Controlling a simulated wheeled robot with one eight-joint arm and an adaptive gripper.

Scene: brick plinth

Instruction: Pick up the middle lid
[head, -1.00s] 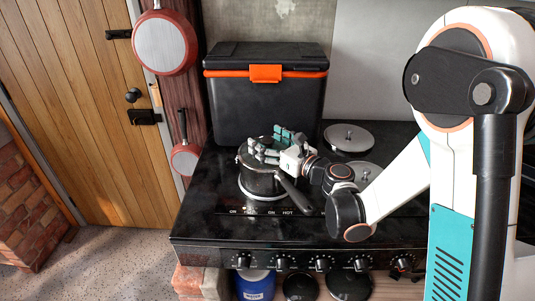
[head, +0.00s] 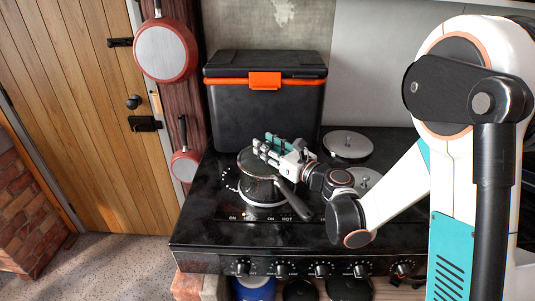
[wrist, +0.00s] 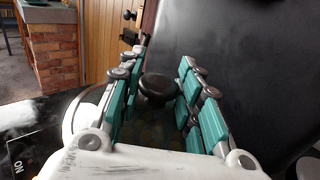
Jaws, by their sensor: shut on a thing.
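A dark pot (head: 262,189) stands on the stove, its long handle (head: 295,204) pointing toward the front right. A round grey lid (head: 250,165) is at the pot's top and looks tilted. I cannot tell whether it is clear of the rim. My gripper (head: 268,150) is over the lid, coming from the right, shut on its knob. In the wrist view the dark knob (wrist: 158,88) is between the teal finger pads, and part of the lid's rim (wrist: 84,108) shows at left. Two other silver lids lie to the right, one at the back (head: 348,144) and one nearer (head: 364,180), partly behind my arm.
A black cool box (head: 262,112) with an orange latch stands close behind the pot. A red pan (head: 166,52) and a smaller one (head: 185,165) hang at left. The stove top (head: 205,215) is clear at its front left. Knobs line its front edge.

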